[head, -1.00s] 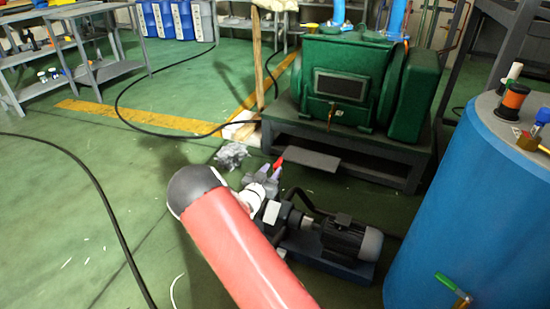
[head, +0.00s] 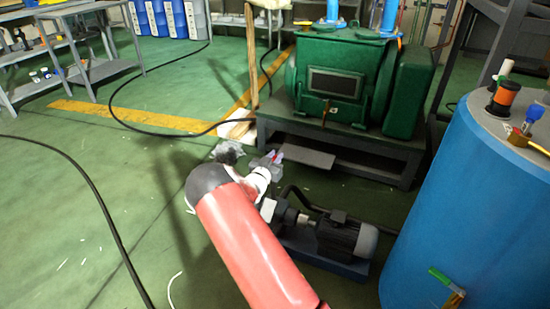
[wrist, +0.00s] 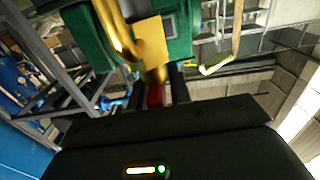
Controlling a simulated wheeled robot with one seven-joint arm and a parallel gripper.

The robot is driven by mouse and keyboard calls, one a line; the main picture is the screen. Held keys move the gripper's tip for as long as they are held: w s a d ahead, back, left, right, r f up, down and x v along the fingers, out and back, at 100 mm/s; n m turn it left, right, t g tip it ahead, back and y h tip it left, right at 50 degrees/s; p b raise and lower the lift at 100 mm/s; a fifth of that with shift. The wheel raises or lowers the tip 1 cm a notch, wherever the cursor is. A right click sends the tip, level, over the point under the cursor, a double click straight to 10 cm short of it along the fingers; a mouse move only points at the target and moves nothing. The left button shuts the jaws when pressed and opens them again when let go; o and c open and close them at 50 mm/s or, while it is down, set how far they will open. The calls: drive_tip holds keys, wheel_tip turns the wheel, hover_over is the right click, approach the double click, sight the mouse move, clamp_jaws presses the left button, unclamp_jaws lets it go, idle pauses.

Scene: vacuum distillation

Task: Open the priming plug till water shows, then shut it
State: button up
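My gripper (wrist: 157,92) points at a brass fitting (wrist: 150,45) that fills the upper middle of the wrist view. A small red piece (wrist: 155,96) shows between my two dark fingers, below the brass; it may be part of the priming plug, but I cannot tell. Whether the fingers touch it is unclear. In the head view my gripper (head: 264,169) is above the pump and motor unit (head: 340,235), by a small red spot (head: 276,157). My arm hides part of the pump. No water is visible.
A green machine (head: 345,85) stands on a dark steel bench (head: 390,150) behind my gripper. A blue tank (head: 470,210) with a green-handled valve (head: 445,280) is close on the right. Black hoses (head: 105,205) lie on the green floor, which is mostly open at left.

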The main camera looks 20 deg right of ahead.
clamp_jaws()
drive_tip(key=shift+b, duration=0.3)
drive_tip(key=n+t+y+b, duration=0.2)
drive_tip(key=y+b, duration=0.1)
drive_tip(key=n+t+y+b, duration=0.1)
drive_tip(key=shift+a+f+b, duration=0.1)
drive_tip(key=shift+f+b, duration=0.2)
drive_tip(key=shift+b, duration=0.1)
drive_tip(key=n+g+y+b, duration=0.1)
drive_tip(key=n+y, duration=0.4)
drive_tip(key=y, duration=0.2)
drive_tip(key=a+n+y+b, duration=0.1)
drive_tip(key=n+y+b, duration=0.1)
drive_tip(key=n+y, duration=0.2)
drive_tip(key=a+n+g+y+b, duration=0.1)
drive_tip(key=n+y, duration=0.4)
drive_tip(key=y, duration=0.5)
drive_tip(key=shift+a+r+n+g, duration=0.1)
drive_tip(key=shift+r+n+g, duration=0.2)
drive_tip(key=shift+r, duration=0.05)
drive_tip(key=shift+a+y, duration=0.1)
drive_tip(key=shift+y, duration=0.2)
